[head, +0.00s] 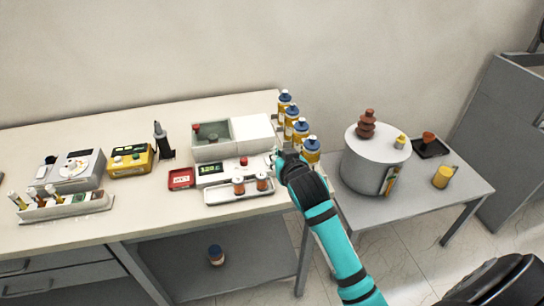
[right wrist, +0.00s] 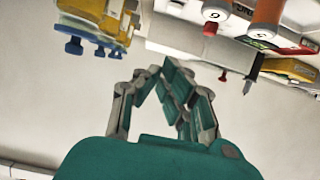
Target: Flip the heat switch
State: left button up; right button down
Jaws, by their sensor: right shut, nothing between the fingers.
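A white bath device (head: 254,133) stands on the long table, with an open grey basin on its left and a white cover on its right. Its front panel has a green display (head: 210,169) and a red knob (head: 243,161). I cannot clearly make out a heat switch; the panel's right end is partly hidden by my right gripper (head: 279,160). My right gripper is shut and empty, at the front right corner of the device; touching or apart I cannot tell. In the right wrist view its fingers (right wrist: 163,77) come together. My left gripper is not in view.
Several blue-capped yellow bottles (head: 301,130) stand right of the device, close to my gripper. A metal tray (head: 238,195) with two orange vials lies in front. A grey drum (head: 374,165) stands on the lower right table.

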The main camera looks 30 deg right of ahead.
jog(key=p, duration=0.2)
send_over(269, 161)
jog(key=s, duration=0.2)
notch_tip(269, 161, down, 3)
jog(key=shift+w+f, duration=0.1)
jog(key=shift+f, duration=0.05)
notch_tip(269, 161, down, 3)
jog(key=shift+w+d+f+p, duration=0.1)
jog(key=shift+f+p, duration=0.1)
jog(key=shift+p, duration=0.15)
jog(key=shift+f, duration=0.5)
